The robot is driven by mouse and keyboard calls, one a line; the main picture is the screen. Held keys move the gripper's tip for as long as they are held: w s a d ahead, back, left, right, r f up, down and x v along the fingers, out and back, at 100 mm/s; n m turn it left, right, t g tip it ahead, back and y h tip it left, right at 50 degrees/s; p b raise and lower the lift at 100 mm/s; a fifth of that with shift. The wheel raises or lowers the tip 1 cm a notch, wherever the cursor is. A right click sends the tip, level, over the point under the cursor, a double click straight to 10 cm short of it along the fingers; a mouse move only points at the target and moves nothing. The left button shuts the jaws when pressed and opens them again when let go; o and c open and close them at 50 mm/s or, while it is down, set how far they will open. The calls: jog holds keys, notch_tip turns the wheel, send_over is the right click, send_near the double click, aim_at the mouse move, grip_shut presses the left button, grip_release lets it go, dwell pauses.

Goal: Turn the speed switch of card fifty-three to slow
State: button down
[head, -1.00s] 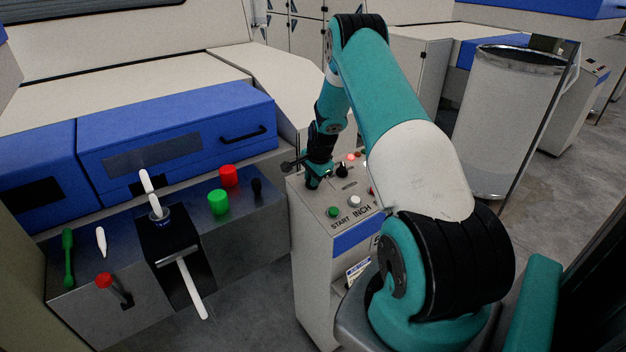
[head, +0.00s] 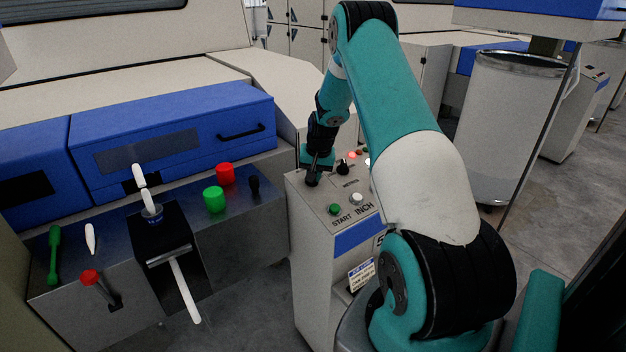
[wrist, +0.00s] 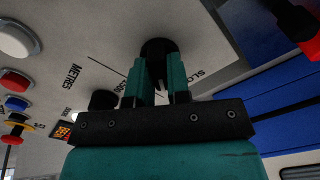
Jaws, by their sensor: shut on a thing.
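The control box (head: 319,240) is a pale cabinet with a blue band and a partly hidden number starting with 5. Its speed switch (wrist: 157,46) is a round black knob at the top of the wrist view. My gripper (wrist: 157,72) is shut on this knob, one teal finger on each side. Panel lettering beside the knob begins "SLO" on the right; the other label is largely covered by a finger. I cannot tell where the knob points. In the head view my gripper (head: 312,180) points down at the panel's left corner and hides the knob.
A second black knob (head: 343,167) is close by, near "METRES". A green START button (head: 335,209) and a white INCH button (head: 357,198) are in front. A steel bench (head: 240,230) with levers and colored buttons stands left. A tall can (head: 512,130) stands right.

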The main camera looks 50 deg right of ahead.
jog(key=n+b, duration=0.1)
jog(key=n, duration=0.2)
jog(key=shift+n, duration=0.3)
jog(key=shift+r+n+b, duration=0.1)
jog(key=shift+n+b, duration=0.8)
jog(key=shift+n, duration=0.8)
jog(key=c, duration=1.1)
grip_release()
jog(key=b+v, duration=0.2)
jog(key=v, duration=1.5)
jog(key=shift+r, duration=0.25)
jog(key=shift+w, duration=0.1)
